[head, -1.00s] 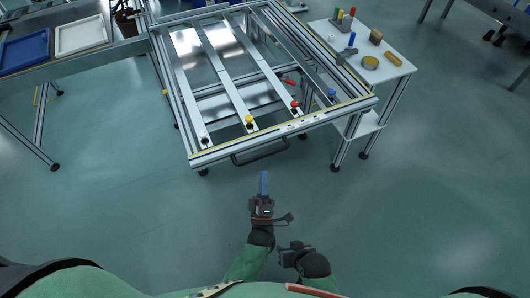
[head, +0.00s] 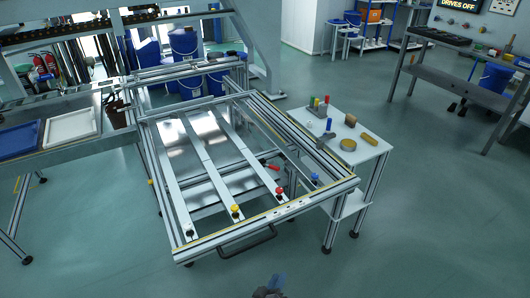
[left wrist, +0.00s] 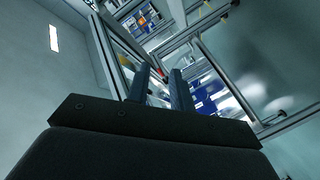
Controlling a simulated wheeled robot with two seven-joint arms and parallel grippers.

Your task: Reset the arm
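The task names no object, only my arm. My left gripper (head: 278,279) shows at the bottom edge of the head view, in front of the panel fixture and apart from it. Only its bluish fingers and a bit of the dark body are in that picture. In the left wrist view its two fingers (left wrist: 160,72) stand apart with nothing seen between them. The panel fixture (head: 270,213) is an aluminium frame with lengthwise bars and yellow, red, blue and black knobs. My right gripper is out of view.
A white side table (head: 368,152) with small coloured parts and a yellow roll stands right of the fixture. A bench with a blue tray (head: 18,140) and a white tray (head: 70,127) is at left. A grey workbench (head: 460,78) stands far right. The floor in front is clear.

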